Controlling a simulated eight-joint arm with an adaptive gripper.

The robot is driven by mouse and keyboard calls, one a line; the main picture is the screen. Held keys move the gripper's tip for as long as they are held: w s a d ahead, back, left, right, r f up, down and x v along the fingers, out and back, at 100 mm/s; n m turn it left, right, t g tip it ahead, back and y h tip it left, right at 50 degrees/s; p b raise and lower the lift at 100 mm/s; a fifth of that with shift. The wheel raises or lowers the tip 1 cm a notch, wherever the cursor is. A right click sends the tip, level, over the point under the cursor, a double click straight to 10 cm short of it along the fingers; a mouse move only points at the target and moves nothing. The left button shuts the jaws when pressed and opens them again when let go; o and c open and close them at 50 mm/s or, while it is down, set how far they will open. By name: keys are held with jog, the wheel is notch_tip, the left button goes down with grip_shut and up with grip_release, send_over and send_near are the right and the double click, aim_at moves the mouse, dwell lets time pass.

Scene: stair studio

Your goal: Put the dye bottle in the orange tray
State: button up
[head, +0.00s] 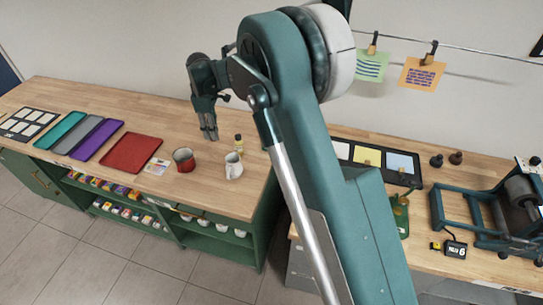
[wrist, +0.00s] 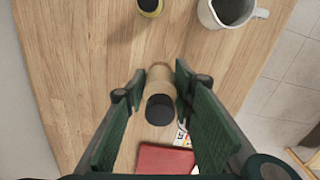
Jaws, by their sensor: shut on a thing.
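My gripper (head: 211,136) points down above the wooden counter. In the wrist view its green fingers (wrist: 160,95) are closed on a tan bottle with a dark cap (wrist: 161,108), cap towards the camera. The bottle is hard to make out in the head view. A second small bottle, yellow with a dark cap (head: 239,143), stands on the counter to the right of my gripper, also in the wrist view (wrist: 150,6). A red tray (head: 131,153) lies left of my gripper and is empty; its edge shows in the wrist view (wrist: 165,160). No tray looks clearly orange.
Purple (head: 98,140), grey (head: 84,137) and teal (head: 60,131) trays lie left of the red one. A small card (head: 157,168) lies beside the red tray.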

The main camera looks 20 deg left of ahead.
jog(key=shift+r, duration=0.1)
notch_tip(320, 180, up, 8)
jog(key=shift+f, duration=0.15)
jog(key=s+d+r, duration=0.1)
jog(key=s+d, duration=0.3)
jog(key=d, duration=1.6)
jog(key=s+d+r, duration=0.1)
jog(key=s+d, duration=0.2)
jog(key=d, duration=1.6)
jog(key=s+d+f, duration=0.2)
jog(key=s+d, duration=0.9)
jog(key=d, duration=0.3)
jog(key=shift+s+d+f+b, duration=0.15)
jog(key=shift+d+f, duration=0.1)
jog(key=shift+f, duration=0.6)
jog(key=shift+s+d+f+b, duration=0.15)
jog(key=shift+d+f, duration=0.1)
jog(key=shift+f, duration=0.65)
jog(key=shift+s+d+f+b, duration=0.15)
jog(key=shift+d+f, duration=0.1)
jog(key=shift+f, duration=0.6)
jog(key=shift+f, duration=2.9)
